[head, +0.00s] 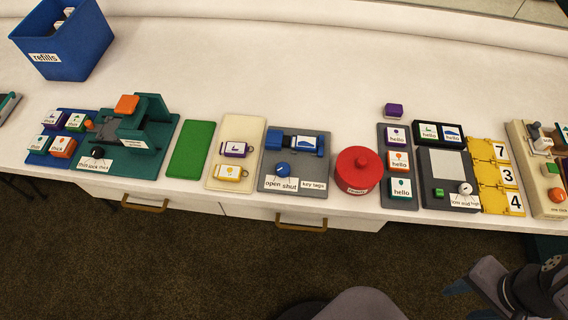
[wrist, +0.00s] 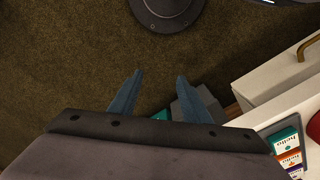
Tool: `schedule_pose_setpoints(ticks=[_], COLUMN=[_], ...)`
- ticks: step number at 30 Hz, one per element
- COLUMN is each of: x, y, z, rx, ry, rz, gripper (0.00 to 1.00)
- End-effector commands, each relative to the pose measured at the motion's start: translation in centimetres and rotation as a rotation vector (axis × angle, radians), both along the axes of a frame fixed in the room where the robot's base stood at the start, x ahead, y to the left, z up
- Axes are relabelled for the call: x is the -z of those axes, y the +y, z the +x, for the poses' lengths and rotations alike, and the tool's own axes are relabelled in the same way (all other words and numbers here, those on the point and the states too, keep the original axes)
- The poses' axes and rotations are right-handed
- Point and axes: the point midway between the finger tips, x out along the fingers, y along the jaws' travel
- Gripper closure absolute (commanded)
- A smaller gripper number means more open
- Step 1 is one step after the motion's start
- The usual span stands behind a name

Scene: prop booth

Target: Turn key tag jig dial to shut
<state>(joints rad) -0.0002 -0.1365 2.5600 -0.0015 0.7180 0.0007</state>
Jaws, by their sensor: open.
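The key tag jig (head: 265,180) is a grey plate on the counter, labelled "key tags". Its round blue dial (head: 283,169) sits near the front, above small "open" and "shut" labels. Which label the dial points to is too small to tell. At the back of the jig are a blue block (head: 273,140) and a white tag with a blue picture (head: 307,143). My gripper (head: 468,300) is at the lower right, off the counter's front edge and far from the dial. In the wrist view my gripper (wrist: 160,76) has its two blue fingers apart with nothing between them, over the brown floor.
A cream tray (head: 244,130) with purple and yellow key tags lies left of the jig. A round red lidded pot (head: 358,172) stands close on its right. Stamp stations crowd both sides. Drawer handles (head: 302,225) stick out below the counter edge. The counter behind is clear.

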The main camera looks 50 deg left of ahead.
Motion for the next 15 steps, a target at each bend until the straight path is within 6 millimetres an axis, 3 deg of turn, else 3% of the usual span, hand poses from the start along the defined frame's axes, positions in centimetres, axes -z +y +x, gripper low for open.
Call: schedule_pose_setpoints(ticks=[8,15], x=[-1.7,-3.3], y=[2.6,8.1], z=[-0.3,-4.0], rx=[-0.118,-0.422], ry=[0.009,0.129], rz=[0.000,-0.028], gripper=[0.57,0.57])
